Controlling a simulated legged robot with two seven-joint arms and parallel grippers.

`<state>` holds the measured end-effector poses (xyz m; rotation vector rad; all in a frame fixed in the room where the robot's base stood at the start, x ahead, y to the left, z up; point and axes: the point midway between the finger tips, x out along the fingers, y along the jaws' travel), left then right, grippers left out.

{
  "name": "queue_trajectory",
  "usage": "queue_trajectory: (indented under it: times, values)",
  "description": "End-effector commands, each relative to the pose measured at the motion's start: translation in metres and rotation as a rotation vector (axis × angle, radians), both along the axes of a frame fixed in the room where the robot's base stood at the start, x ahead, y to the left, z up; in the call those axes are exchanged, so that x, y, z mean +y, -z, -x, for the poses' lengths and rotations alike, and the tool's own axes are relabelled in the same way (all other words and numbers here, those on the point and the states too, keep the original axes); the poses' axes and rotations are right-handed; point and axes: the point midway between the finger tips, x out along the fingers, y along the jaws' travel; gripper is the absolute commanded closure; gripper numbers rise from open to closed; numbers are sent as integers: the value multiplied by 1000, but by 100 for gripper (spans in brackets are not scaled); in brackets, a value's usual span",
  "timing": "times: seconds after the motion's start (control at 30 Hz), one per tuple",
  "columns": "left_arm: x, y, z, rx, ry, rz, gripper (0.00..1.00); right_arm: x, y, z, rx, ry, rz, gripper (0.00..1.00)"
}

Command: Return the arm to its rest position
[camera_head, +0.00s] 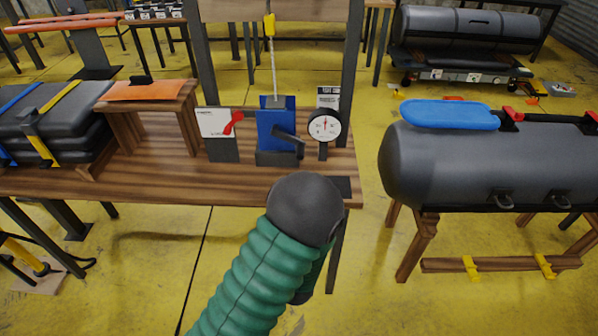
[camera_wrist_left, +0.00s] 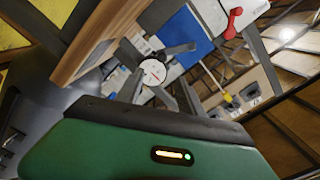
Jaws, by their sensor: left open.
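My left arm in its green ribbed sleeve comes up from the bottom of the head view and ends in a dark rounded joint. Its gripper is hidden behind that joint there. In the left wrist view my left gripper (camera_wrist_left: 160,82) shows as dark fingers beyond the green housing. They are spread apart, and I see nothing held between them. Beyond them is a round dial gauge (camera_wrist_left: 152,71), which stands on the wooden bench (camera_head: 100,186) in the head view (camera_head: 324,125). My right gripper is in neither view.
A blue device with a dark lever (camera_head: 278,133) and a white panel with a red handle (camera_head: 215,123) stand on the bench. A grey inflatable cylinder (camera_head: 450,165) with a blue pad (camera_head: 450,114) lies on a wooden stand at right. Folded grey boats (camera_head: 62,115) sit at left.

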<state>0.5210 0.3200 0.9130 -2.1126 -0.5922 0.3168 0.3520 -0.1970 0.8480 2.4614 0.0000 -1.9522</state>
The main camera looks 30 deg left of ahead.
Motion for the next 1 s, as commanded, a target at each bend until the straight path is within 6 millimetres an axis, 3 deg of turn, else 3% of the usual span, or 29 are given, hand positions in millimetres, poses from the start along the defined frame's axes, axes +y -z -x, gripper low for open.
queue_trajectory:
  times: [0.27, 0.37, 0.5, 0.57, 0.7, 0.8, 0.9, 1.0]
  values:
    - [-1, 0, -1, 7, 4, 29, 55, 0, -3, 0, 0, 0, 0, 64]
    - [-10, 2, -6, 57, 28, 184, 55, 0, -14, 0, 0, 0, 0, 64]
    - [-51, 10, -2, 236, 80, 580, 55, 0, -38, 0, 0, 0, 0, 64]
    - [-75, 11, 13, 348, 88, 740, 55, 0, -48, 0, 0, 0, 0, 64]
    - [-115, 2, 73, 633, 24, 992, 55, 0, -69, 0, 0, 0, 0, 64]
    - [-124, -10, 120, 798, -70, 1065, 55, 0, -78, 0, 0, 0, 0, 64]
    - [-124, -17, 153, 897, -152, 1085, 55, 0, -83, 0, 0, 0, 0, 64]
    - [-122, -18, 167, 935, -194, 1088, 55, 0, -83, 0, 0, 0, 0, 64]
